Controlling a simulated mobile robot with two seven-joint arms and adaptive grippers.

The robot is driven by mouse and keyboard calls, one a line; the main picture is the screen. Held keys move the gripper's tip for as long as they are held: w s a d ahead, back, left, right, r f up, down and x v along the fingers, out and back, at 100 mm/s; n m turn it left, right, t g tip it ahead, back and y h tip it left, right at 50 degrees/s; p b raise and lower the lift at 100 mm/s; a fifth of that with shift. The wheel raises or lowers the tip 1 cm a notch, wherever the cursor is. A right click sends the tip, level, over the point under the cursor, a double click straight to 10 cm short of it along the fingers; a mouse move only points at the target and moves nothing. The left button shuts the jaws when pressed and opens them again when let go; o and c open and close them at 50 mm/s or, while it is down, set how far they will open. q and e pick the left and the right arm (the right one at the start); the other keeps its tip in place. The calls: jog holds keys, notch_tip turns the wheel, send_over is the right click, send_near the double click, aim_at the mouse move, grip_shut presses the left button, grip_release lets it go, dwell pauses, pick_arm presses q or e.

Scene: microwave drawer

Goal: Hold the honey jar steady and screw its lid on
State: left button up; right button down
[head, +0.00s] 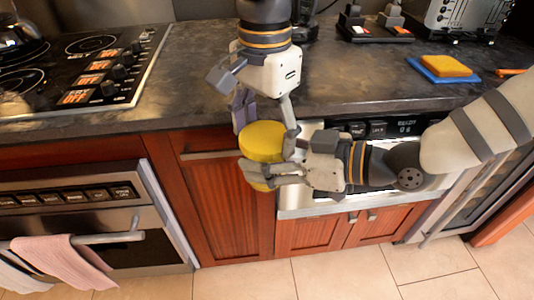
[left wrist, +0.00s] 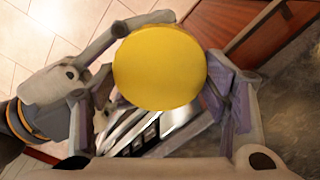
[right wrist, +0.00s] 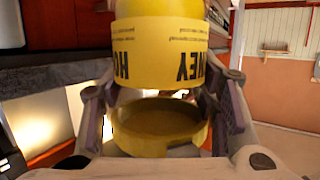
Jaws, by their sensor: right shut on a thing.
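The yellow honey jar (head: 262,141) is held upside down in the air in front of the counter. Its HONEY label (right wrist: 160,60) reads inverted in the right wrist view. My left gripper (head: 265,118) comes down from above, its fingers shut around the jar. The round yellow end of the jar (left wrist: 160,67) faces the left wrist camera. My right gripper (head: 274,172) comes from the right and is shut on the yellow lid (right wrist: 160,130), hollow side up. The lid is just below the jar, with a narrow gap showing between them. Fingers partly hide the lid in the head view.
The dark countertop (head: 200,80) runs behind the grippers, with a cooktop (head: 85,65) at left. A yellow sponge (head: 446,66) on a blue one lies at right. Red wooden cabinets (head: 228,205) and an oven (head: 80,225) are below. The tiled floor in front is clear.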

pick_arm(q)
jog(key=shift+o, duration=0.7)
jog(key=shift+r, duration=0.1)
jog(key=shift+r, duration=2.25)
notch_tip(320, 180, up, 4)
jog(key=n, duration=0.5)
jog(key=shift+f+n, duration=0.25)
jog(key=shift+n, duration=0.05)
